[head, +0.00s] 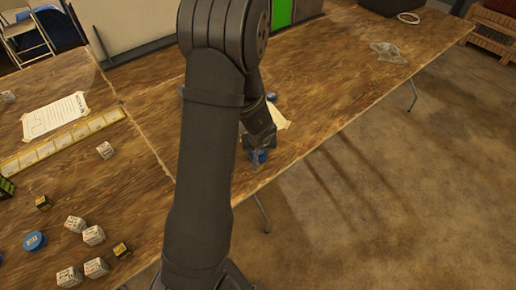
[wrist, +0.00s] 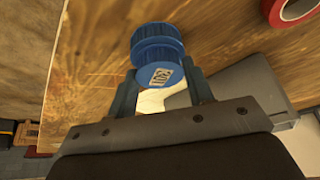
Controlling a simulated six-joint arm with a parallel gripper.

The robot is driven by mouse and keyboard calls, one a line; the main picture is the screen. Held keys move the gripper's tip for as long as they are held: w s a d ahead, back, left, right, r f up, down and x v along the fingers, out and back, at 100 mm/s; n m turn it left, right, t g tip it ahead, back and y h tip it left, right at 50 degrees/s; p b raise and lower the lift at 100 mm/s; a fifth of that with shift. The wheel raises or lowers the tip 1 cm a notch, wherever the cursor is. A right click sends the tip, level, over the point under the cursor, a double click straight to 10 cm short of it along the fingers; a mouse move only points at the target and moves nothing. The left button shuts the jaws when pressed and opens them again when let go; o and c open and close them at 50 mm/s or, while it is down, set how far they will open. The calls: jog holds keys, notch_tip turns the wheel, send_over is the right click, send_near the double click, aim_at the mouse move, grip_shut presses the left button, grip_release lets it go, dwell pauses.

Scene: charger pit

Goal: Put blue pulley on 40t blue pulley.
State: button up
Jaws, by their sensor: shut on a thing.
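My gripper (wrist: 162,82) is shut on a blue pulley (wrist: 158,45), which sits between its two blue fingers in the wrist view. Its near end carries a pale printed label, and a ribbed band shows beyond it. In the head view, my gripper (head: 257,148) is over the table's right part, with the blue pulley (head: 258,157) at its tip near the front edge. Whether the pulley touches the wood is unclear. Another blue pulley (head: 35,240), round with a pale label, lies on the table at the lower left, far from my gripper. Its label is too small to read.
Several white printed cubes (head: 93,235) and black-and-yellow boxes (head: 122,250) lie around the left pulley. A yellow ruler strip (head: 62,143) and a paper sheet (head: 54,116) are behind. A red tape roll (wrist: 293,10) shows in the wrist view.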

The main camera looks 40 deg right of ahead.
jog(key=shift+f, duration=0.15)
jog(key=o, duration=1)
jog(key=shift+o, duration=0.2)
jog(key=v, duration=1.2)
jog(key=shift+d, duration=0.1)
jog(key=x, duration=1.2)
jog(key=shift+r, duration=0.55)
